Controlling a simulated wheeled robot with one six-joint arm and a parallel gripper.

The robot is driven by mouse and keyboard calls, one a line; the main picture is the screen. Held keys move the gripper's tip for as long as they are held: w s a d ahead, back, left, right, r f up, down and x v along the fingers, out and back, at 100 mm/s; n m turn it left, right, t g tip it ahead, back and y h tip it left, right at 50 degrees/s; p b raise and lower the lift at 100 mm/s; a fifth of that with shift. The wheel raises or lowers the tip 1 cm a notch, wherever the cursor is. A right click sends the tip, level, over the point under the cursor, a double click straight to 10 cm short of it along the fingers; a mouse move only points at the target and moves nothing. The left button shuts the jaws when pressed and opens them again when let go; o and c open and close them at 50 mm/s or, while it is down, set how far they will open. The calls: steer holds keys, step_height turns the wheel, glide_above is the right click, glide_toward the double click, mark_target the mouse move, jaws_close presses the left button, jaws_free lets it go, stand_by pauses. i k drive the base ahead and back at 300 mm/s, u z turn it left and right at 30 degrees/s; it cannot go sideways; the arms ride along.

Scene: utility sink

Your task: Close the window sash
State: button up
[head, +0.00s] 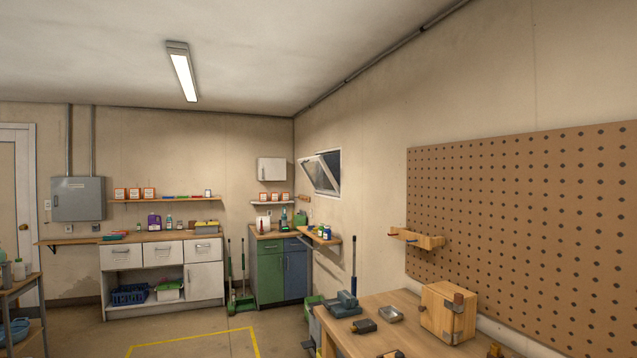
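The window sash (316,174) is a light-framed pane on the right-hand wall, near the room's far corner. It stands tilted open, away from its window frame (335,189), with a dark gap showing between them. The window is small and far off in the head view, and its handle or latch is too small to make out. My gripper is not in view, so its state and its place relative to the sash do not show.
A wooden workbench (393,319) with a vise (344,304) and wooden box (448,312) stands at the front right. A green and blue cabinet (270,270) and a small shelf (320,236) are below the window. Open floor (210,335) with yellow tape lies left of the bench.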

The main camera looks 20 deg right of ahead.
mark_target(317, 158)
steer(key=u, duration=0.3)
steer(key=i, duration=2.75)
steer(key=u, duration=0.1)
steer(key=i, duration=2.3)
steer(key=z, duration=0.65)
steer(key=i, duration=2.35)
steer(key=z, duration=0.65)
